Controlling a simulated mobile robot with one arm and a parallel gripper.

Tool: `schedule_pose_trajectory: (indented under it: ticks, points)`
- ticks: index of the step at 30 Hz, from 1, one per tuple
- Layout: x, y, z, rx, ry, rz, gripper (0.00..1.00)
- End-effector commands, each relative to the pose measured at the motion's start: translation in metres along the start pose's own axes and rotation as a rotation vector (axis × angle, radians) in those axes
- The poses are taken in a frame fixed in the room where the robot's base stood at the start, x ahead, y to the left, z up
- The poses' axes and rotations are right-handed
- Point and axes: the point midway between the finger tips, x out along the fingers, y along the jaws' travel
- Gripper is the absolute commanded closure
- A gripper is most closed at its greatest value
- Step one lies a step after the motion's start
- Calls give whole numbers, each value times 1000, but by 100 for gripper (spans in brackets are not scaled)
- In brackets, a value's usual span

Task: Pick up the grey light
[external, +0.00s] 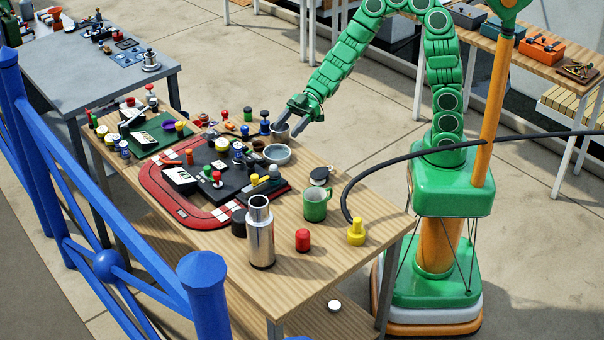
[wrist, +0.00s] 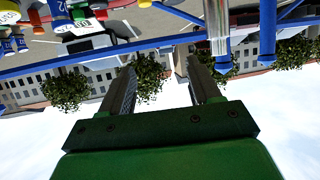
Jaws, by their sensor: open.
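A small grey rounded piece (external: 274,171), which may be the grey light, sits at the right end of the black board (external: 225,196) on the wooden table. It is beside a blue and a yellow piece. I cannot tell for certain that it is the light, and I cannot identify it in the wrist view.
A grey bowl (external: 277,154), green mug (external: 315,205), tall steel flask (external: 260,236), red piece (external: 302,240) and yellow piece (external: 356,232) stand on the table. A black cable (external: 390,158) hangs at its right. A blue railing (external: 106,266) runs along the left.

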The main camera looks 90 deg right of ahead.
Motion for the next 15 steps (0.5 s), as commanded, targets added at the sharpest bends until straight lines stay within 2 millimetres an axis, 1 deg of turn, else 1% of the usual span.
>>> schedule_pose_trajectory:
  ticks: [1, 9, 15]
  points:
    - [5, -1, 11, 13, 1, -4, 38]
    - [27, 0, 65, 10, -1, -1, 38]
    - [37, 0, 89, 5, -1, -2, 38]
